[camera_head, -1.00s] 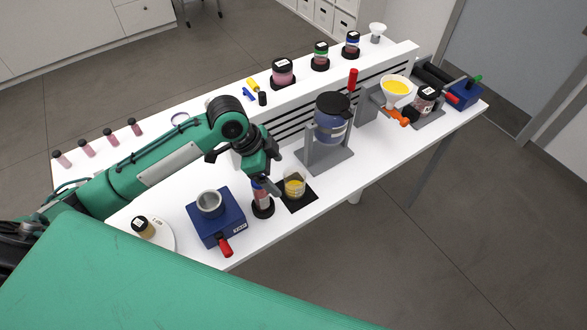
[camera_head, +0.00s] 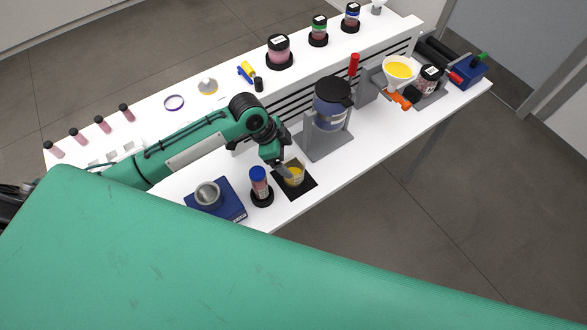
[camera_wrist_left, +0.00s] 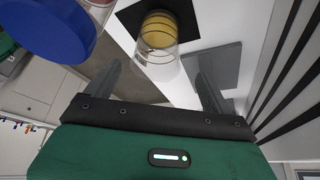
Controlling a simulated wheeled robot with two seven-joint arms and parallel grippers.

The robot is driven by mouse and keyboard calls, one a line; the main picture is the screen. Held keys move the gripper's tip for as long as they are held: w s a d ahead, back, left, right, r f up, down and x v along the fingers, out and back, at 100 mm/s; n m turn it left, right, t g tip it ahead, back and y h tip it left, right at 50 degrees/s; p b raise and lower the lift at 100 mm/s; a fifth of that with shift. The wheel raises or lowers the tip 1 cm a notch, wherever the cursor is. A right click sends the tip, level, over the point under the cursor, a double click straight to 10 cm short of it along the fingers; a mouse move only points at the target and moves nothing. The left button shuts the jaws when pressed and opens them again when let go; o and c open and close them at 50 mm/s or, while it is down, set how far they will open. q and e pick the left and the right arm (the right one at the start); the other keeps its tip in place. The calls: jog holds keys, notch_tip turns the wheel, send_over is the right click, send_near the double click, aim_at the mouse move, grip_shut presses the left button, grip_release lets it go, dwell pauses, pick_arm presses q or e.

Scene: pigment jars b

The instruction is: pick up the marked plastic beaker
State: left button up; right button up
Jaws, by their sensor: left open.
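The clear plastic beaker (camera_head: 295,174) with yellow contents stands upright on a black square mat (camera_head: 307,187) near the table's front edge. In the left wrist view the beaker (camera_wrist_left: 158,45) shows ahead of and roughly between the fingers, with its open rim towards me. My left gripper (camera_head: 283,168) is open and empty, close beside the beaker; its two fingers also show in the wrist view (camera_wrist_left: 160,84). The arm's end partly hides the beaker in the head view. I cannot tell whether a finger touches it. My right gripper is not in view.
A blue-capped jar (camera_head: 259,184) on a black ring stands just left of the beaker; its blue cap (camera_wrist_left: 50,25) looms close in the wrist view. A blue device with a metal cup (camera_head: 208,195) is farther left. A grey mixer stand (camera_head: 327,137) stands behind right.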

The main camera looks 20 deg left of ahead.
aim_at(294, 164)
pick_arm(q)
jog(key=shift+s+d+f+p, duration=0.1)
jog(key=shift+d+f+p, duration=0.5)
jog(key=shift+p, duration=0.3)
jog(key=shift+p+x, duration=0.4)
jog(key=shift+x, duration=0.7)
jog(key=shift+d+f, duration=0.1)
jog(key=shift+f, duration=0.35)
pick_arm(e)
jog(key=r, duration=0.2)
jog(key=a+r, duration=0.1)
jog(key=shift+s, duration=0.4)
pick_arm(q)
jog(key=c, duration=1.1)
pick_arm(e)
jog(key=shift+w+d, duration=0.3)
